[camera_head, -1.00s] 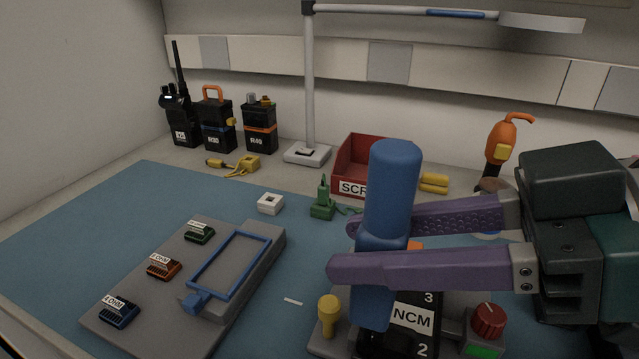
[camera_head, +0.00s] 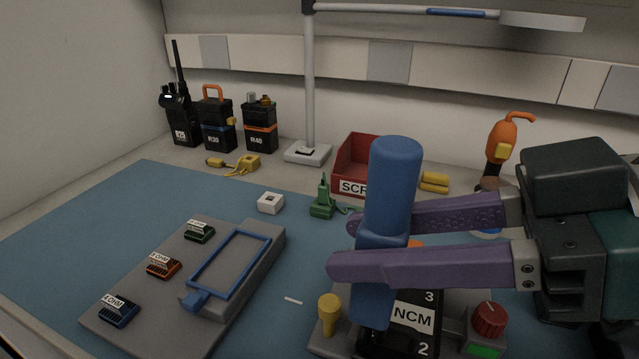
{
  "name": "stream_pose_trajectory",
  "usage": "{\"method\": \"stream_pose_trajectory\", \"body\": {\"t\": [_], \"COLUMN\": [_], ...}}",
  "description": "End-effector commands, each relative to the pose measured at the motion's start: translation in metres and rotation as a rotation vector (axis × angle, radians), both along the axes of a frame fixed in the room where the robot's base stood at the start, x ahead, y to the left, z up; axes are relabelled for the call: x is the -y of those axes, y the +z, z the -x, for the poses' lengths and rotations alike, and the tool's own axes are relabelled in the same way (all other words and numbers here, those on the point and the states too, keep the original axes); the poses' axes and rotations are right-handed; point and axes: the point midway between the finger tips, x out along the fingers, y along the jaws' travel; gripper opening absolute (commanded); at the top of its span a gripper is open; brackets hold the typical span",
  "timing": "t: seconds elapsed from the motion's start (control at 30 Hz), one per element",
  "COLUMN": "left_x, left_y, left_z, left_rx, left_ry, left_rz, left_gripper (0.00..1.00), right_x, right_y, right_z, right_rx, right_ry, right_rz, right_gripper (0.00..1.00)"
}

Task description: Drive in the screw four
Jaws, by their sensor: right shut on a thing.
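My right gripper (camera_head: 372,250) comes in from the right, its two purple fingers shut on a blue screwdriver (camera_head: 394,185). The screwdriver stands upright over the black unit marked NCM (camera_head: 412,318), which sits in a grey fixture at the lower right. The screwdriver covers the left part of the unit, and its lower end and any screw under it cannot be made out. The numbers 3 and 2 show on the unit's right side. My left gripper is not in view.
A yellow knob (camera_head: 329,312) and a red knob (camera_head: 489,319) flank the unit. A grey board (camera_head: 150,290) with small coloured blocks and a blue frame (camera_head: 230,262) lies left. A red bin (camera_head: 352,165), a lamp stand (camera_head: 308,152) and radios (camera_head: 181,120) stand behind. Blue mat between is mostly clear.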

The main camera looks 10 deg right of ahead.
Motion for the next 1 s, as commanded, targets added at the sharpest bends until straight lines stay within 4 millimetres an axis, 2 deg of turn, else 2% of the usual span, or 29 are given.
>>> {"method": "stream_pose_trajectory", "body": {"t": [1.0], "left_x": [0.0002], "left_y": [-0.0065], "left_z": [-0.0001], "left_rx": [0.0], "left_ry": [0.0], "left_rz": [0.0], "left_gripper": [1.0], "right_x": [-0.0001], "right_y": [-0.0061], "right_z": [0.0], "right_rx": [0.001], "right_ry": [0.0], "right_rz": [0.0], "right_gripper": [0.0]}}
